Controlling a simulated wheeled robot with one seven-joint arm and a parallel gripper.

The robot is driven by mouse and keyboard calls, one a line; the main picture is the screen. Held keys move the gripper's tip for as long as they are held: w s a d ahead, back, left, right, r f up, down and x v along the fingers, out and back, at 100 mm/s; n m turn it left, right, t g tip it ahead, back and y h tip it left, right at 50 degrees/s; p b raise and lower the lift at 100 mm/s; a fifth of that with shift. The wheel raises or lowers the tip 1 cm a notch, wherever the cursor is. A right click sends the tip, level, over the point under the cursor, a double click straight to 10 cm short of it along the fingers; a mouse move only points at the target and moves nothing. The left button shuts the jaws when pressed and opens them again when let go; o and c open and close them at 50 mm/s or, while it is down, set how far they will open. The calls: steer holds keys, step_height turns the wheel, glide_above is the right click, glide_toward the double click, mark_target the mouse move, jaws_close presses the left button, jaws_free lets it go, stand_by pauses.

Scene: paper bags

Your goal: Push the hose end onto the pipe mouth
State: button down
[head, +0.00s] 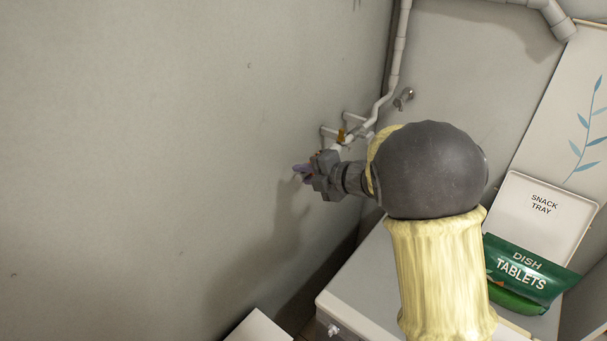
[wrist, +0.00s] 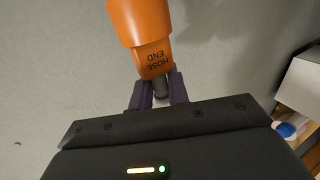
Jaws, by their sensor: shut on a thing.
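The orange hose end (wrist: 148,50) fills the upper middle of the wrist view, with its label upside down. My gripper (wrist: 158,82) is shut on it, the two dark purple fingers on either side of its narrow dark grey lower part. In the head view my gripper (head: 303,172) is beside the grey wall, and only slivers of orange show by it. A white pipe (head: 357,137) with a brownish-orange fitting runs along the wall just above and right of the gripper. The pipe mouth is not clearly visible, and I cannot tell whether the hose end touches it.
A metal tap-like fitting (head: 403,98) sits on the wall right of the pipe. At the right, a snack tray (head: 545,220) leans upright behind a green dish tablets bag (head: 525,277) on a white top. My arm hides the middle of the head view.

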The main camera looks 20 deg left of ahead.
steer(key=shift+w+d+p, duration=0.2)
steer(key=shift+w+d, duration=0.05)
steer(key=shift+w, duration=0.35)
steer(key=shift+w+d+p, duration=0.15)
steer(key=shift+w+d, duration=0.1)
steer(key=shift+w, duration=0.3)
steer(key=c, duration=1.3)
jaws_free()
steer(key=v, duration=0.5)
steer(key=shift+s, duration=0.1)
steer(key=b+v, duration=0.3)
steer(key=v, duration=1.4)
steer(key=shift+d, duration=0.15)
